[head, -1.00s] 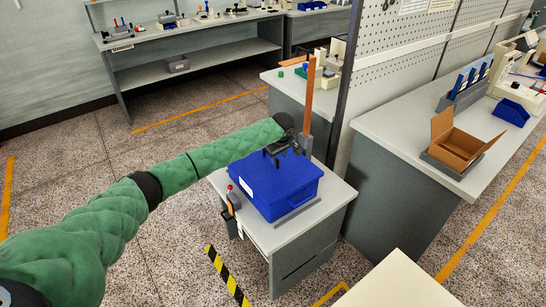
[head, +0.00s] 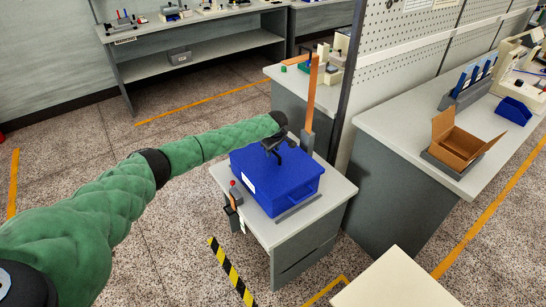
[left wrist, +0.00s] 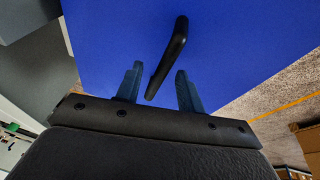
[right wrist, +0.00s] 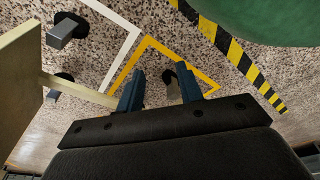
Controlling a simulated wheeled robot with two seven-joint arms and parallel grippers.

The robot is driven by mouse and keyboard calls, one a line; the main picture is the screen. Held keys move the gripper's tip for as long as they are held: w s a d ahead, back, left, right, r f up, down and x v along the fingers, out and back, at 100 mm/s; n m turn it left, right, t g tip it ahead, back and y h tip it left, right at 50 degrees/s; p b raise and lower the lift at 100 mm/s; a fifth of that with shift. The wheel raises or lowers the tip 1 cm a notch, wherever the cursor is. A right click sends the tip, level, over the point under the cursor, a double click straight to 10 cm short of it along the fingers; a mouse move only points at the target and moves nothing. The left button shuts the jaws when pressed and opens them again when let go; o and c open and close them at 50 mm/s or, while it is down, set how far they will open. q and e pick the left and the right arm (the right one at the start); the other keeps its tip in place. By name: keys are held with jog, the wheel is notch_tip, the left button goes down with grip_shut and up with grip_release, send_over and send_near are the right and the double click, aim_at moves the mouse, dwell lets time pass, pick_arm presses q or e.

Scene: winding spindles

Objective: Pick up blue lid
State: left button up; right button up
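The blue lid (head: 262,163) lies on top of a blue box (head: 298,196) on a small grey table. In the left wrist view the lid's blue surface (left wrist: 110,35) fills the upper part, with a black handle (left wrist: 170,55) standing on it. My left gripper (head: 272,146) is over the lid at the handle. In the left wrist view its two fingers (left wrist: 158,90) are apart, with the handle's near end between them; I cannot tell whether they touch it. My right gripper (right wrist: 162,88) is open and empty above the speckled floor.
A long workbench (head: 400,135) with an open cardboard box (head: 462,143) stands at right. Open floor lies left of the table.

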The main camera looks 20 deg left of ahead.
pick_arm(q)
jog(key=shift+x, duration=0.85)
grip_shut()
